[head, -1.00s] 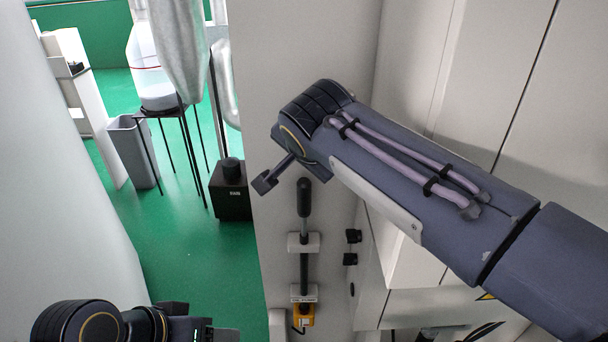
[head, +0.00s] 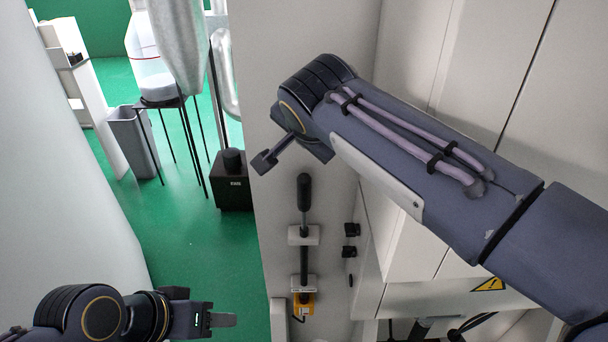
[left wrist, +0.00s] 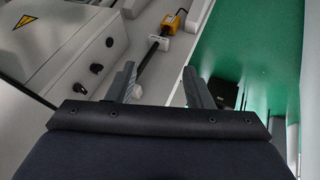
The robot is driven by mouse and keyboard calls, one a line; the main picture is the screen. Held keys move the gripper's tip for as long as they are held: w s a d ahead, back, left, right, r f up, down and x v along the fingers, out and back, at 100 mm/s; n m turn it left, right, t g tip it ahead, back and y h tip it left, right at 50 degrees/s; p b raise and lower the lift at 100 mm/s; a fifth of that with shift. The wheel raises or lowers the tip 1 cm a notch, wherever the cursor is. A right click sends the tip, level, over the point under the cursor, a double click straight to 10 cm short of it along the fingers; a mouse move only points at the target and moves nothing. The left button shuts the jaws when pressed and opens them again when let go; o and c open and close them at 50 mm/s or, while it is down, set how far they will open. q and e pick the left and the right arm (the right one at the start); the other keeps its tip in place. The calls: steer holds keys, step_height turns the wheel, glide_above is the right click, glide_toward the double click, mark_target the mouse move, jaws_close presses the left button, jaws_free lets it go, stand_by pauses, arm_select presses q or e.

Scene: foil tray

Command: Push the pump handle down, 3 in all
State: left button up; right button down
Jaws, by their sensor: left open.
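The pump handle (head: 304,192) is a black grip on top of an upright dark rod. The rod runs through two white brackets on the pale panel, with a yellow block (head: 308,306) at its foot. My left gripper (head: 222,320) is at the lower left, open, empty and apart from the rod and handle. In the left wrist view its two fingers stand apart (left wrist: 159,72), with the rod and yellow block (left wrist: 174,20) beyond them; I cannot make out the grip there. My right gripper (head: 270,157) is above and left of the grip, apparently apart from it; its jaw state is unclear.
Black knobs (head: 351,230) stick out right of the rod. A black box (head: 232,190), a grey bin (head: 134,142) and a black stand (head: 184,135) with a bottle stand on the green floor. A pale wall (head: 60,190) rises at the left.

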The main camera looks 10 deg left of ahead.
arm_select(q)
jaws_close()
stand_by(1.4)
